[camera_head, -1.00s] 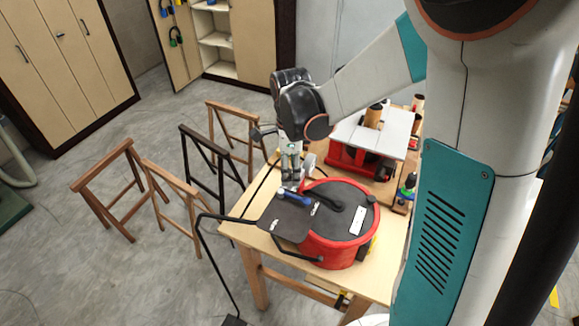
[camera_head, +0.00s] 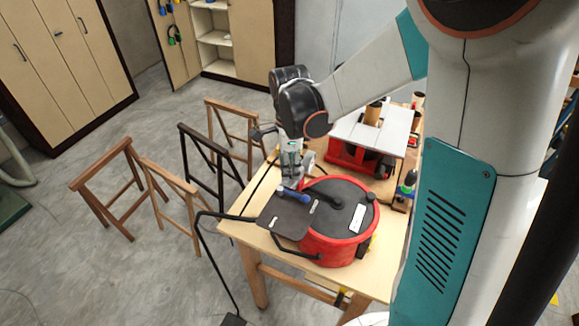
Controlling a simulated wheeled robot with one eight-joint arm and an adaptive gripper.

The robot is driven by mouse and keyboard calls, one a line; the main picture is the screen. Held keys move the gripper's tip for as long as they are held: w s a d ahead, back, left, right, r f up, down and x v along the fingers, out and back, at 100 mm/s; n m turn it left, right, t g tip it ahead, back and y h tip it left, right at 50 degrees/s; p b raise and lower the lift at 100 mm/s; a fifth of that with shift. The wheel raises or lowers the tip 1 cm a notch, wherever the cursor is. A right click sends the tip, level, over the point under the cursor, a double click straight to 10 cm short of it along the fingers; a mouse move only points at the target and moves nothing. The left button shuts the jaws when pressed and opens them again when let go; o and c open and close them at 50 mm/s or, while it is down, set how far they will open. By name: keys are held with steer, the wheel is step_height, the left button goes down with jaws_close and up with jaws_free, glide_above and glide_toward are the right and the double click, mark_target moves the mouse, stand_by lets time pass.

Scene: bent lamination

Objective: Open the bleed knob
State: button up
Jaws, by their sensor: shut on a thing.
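A round red pot (camera_head: 330,243) with a dark lid (camera_head: 339,200) stands on the wooden table. A dark flat plate (camera_head: 283,216) sits at its left, with a small blue-handled part (camera_head: 293,194) on top. My gripper (camera_head: 287,184) points down at the blue part's left end, just behind the plate. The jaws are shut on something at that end. The held piece is too small to make out, and I cannot tell for sure which part is the bleed knob.
A red machine with a white top (camera_head: 371,135) stands behind the pot on the table (camera_head: 245,231). Several wooden trestles (camera_head: 107,190) and a black one (camera_head: 205,165) stand on the floor to the left.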

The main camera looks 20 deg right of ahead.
steer(key=n+b, duration=0.2)
steer(key=n, duration=0.2)
steer(key=shift+f, duration=0.1)
steer(key=n+b, duration=0.2)
steer(key=n, duration=0.2)
steer(key=shift+n, duration=0.3)
steer(key=n+b, duration=0.2)
steer(key=n, duration=0.2)
steer(key=shift+s+n, duration=0.1)
steer(key=shift+n, duration=0.2)
steer(key=n+b, duration=0.1)
steer(key=n, duration=0.3)
steer(key=n+b, duration=0.1)
steer(key=n, duration=0.4)
steer(key=shift+d, duration=0.1)
steer(key=n, duration=0.4)
steer(key=shift+n+b, duration=0.3)
steer(key=shift+b, duration=0.1)
steer(key=n, duration=0.4)
steer(key=shift+b, duration=0.3)
steer(key=shift+d+n, duration=0.1)
steer(key=shift+n, duration=2)
